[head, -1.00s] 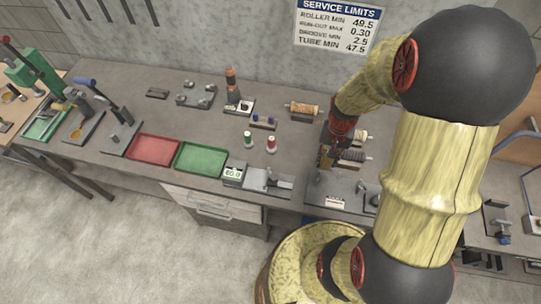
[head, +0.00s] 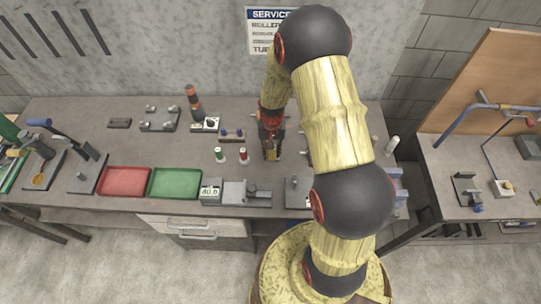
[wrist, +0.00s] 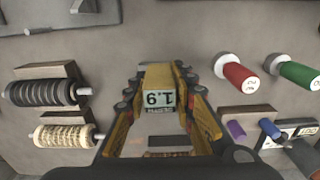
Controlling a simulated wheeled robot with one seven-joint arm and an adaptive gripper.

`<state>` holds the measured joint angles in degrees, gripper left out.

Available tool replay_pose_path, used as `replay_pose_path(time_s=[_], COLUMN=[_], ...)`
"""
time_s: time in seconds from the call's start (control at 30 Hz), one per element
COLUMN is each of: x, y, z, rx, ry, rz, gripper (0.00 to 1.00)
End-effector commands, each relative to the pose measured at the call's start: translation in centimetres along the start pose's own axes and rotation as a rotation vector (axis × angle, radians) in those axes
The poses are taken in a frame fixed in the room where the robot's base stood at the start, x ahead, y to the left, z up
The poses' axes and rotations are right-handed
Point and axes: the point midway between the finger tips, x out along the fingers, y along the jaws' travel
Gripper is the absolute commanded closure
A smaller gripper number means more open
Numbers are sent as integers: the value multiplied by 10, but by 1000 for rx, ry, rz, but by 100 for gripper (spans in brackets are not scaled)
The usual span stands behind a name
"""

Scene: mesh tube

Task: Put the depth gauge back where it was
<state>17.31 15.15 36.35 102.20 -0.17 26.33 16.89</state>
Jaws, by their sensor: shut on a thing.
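The depth gauge (wrist: 161,101) is a small block with a pale display face, and its reading appears upside down in the wrist view. My gripper (wrist: 160,78) is shut on it, with the yellow fingers on either side. In the head view my gripper (head: 270,152) hangs over the bench, just right of the red spool (head: 243,156). The gauge's lower end is hidden, and I cannot tell its height above the bench.
The green spool (head: 219,155) stands beside the red one. A block with blue and purple pegs (head: 231,135) is behind them. Two rollers on stands (wrist: 48,92) lie left in the wrist view. Red tray (head: 124,181) and green tray (head: 174,183) lie further left, near an 80.0 readout (head: 210,191).

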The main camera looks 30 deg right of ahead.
Motion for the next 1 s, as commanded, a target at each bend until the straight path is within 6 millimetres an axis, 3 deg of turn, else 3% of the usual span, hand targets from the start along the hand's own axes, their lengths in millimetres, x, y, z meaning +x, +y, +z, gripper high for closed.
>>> replay_pose_path(time_s=[0.23,0.43,0.8,0.83,1.0], x=[12,38,44,44,43], y=[-6,-5,-5,-5,-5], z=[-8,-6,-7,-7,-7], rx=[-1,0,0,0,0], ry=[-1,-1,1,0,0], rz=[0,0,0,0,0], gripper=[100,100,100,74,65])
